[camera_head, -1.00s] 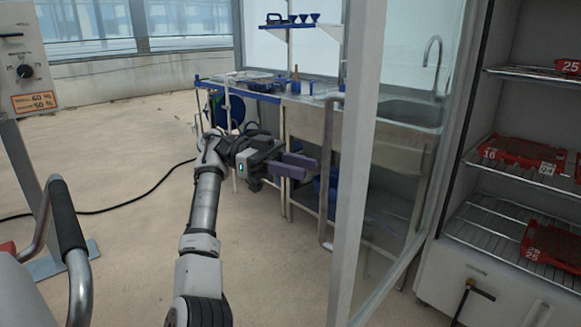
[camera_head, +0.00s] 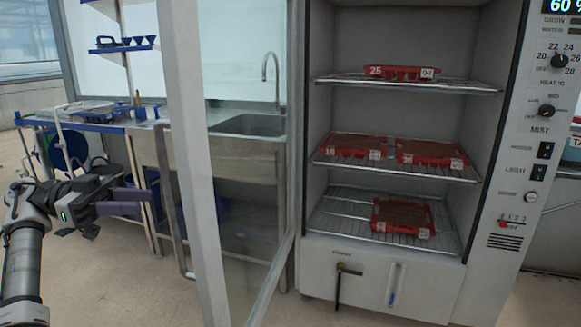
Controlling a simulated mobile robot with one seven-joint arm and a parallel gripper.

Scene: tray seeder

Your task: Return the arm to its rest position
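My arm reaches up at the left edge of the view. My gripper (camera_head: 138,201) has purple fingers that point right, in the air in front of the workbench and left of the open glass door. The fingers overlap in this view, so I cannot tell whether they are apart. I see nothing held in them.
The open glass door (camera_head: 190,130) stands just right of my gripper. Right of it is a cabinet (camera_head: 385,262) with red trays (camera_head: 355,146) on wire shelves (camera_head: 330,207). A workbench (camera_head: 95,122) with a sink (camera_head: 250,125) stands behind. Floor (camera_head: 120,270) shows below my gripper.

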